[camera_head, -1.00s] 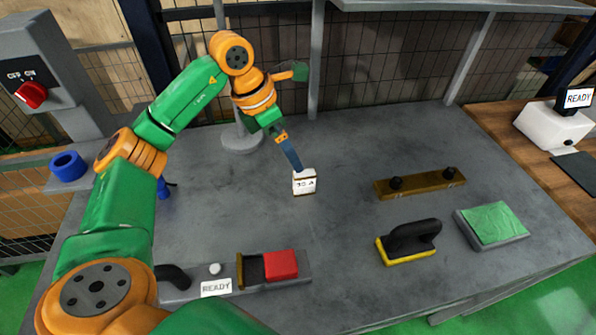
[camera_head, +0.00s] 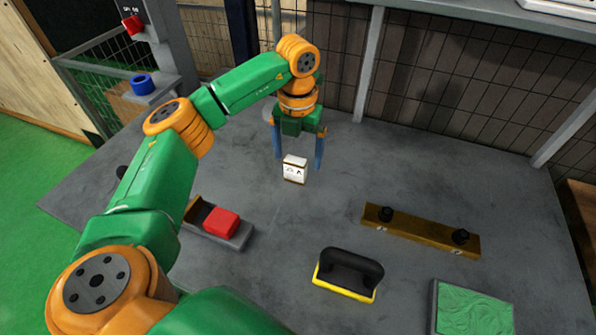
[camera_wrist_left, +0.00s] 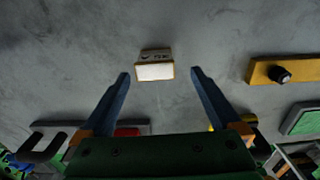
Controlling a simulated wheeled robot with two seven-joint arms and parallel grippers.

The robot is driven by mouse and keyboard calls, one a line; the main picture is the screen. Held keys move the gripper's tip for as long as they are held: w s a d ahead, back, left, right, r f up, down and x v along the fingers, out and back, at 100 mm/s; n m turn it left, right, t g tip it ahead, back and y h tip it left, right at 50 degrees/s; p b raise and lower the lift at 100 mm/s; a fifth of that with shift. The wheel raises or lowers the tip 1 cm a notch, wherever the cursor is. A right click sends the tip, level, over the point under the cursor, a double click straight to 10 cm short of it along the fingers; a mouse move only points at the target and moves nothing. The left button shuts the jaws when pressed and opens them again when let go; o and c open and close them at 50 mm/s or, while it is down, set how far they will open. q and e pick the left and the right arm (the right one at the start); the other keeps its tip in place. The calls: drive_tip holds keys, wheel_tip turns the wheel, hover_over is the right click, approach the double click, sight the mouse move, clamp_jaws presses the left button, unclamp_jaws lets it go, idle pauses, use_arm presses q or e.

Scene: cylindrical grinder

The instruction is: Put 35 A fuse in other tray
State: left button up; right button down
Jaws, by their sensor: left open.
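The fuse, a small white box with dark lettering that seems to read 35 A (camera_head: 295,170), stands upright on the grey table near its back. My left gripper (camera_head: 299,162) points down at it, fingers spread wide and open, with one blue finger on each side. In the left wrist view the fuse (camera_wrist_left: 155,66) appears between and slightly beyond the open fingertips (camera_wrist_left: 160,74), with gaps on both sides. I cannot tell which item is the other tray. My right gripper is out of view.
A grey fixture with a red block (camera_head: 222,222) lies left of centre. A brown bar with two black knobs (camera_head: 420,230) lies to the right. A black-handled tool with yellow edge (camera_head: 348,275) and a green-topped tray (camera_head: 434,318) are nearer. The table around the fuse is clear.

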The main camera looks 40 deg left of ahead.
sight(295, 161)
use_arm(q)
drive_tip(key=f, duration=0.2)
drive_tip(key=a+f+p, duration=0.1)
drive_tip(key=f, duration=0.1)
drive_tip(key=shift+s+f, duration=0.15)
drive_tip(key=shift+f, duration=0.25)
drive_tip(key=shift+d+f, duration=0.2)
drive_tip(key=shift+f, duration=0.05)
clamp_jaws()
